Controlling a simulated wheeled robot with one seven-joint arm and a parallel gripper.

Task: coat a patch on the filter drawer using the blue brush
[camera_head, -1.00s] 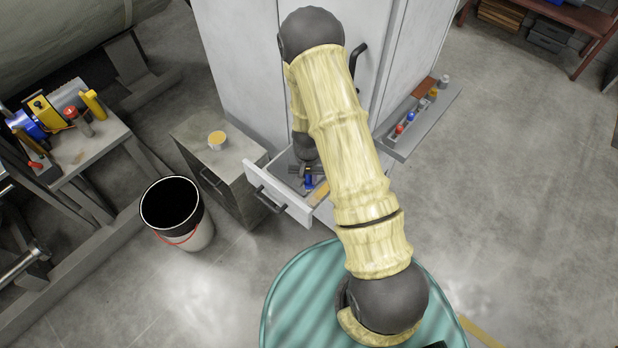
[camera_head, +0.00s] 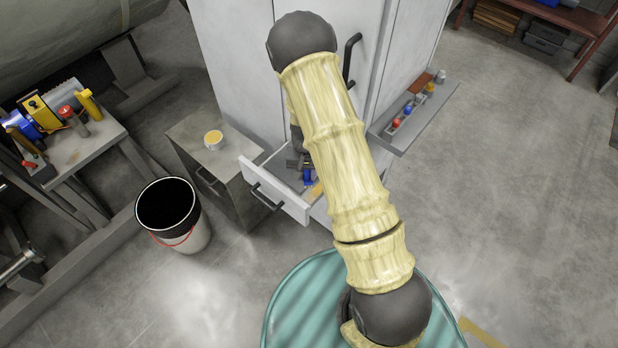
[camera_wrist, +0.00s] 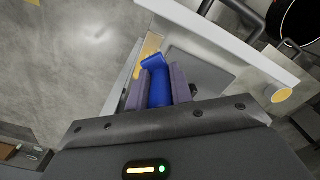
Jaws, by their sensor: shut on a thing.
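The white filter drawer (camera_head: 276,192) is pulled out of the tall white cabinet, with a dark handle on its front. In the wrist view, the drawer (camera_wrist: 222,33) shows its white front wall and a grey panel inside. My gripper (camera_wrist: 161,85) is shut on the blue brush (camera_wrist: 158,90) and is over the drawer's inside. The blue brush (camera_head: 308,178) also shows in the head view, partly hidden by my arm. A tan strip (camera_wrist: 150,45) lies at the drawer's side beside the brush. I cannot tell whether the bristles touch a surface.
A grey cabinet with a round yellow-topped tin (camera_head: 213,140) stands left of the drawer. A black-lined bucket (camera_head: 170,212) is on the floor. A side shelf (camera_head: 410,125) holds several small coloured items.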

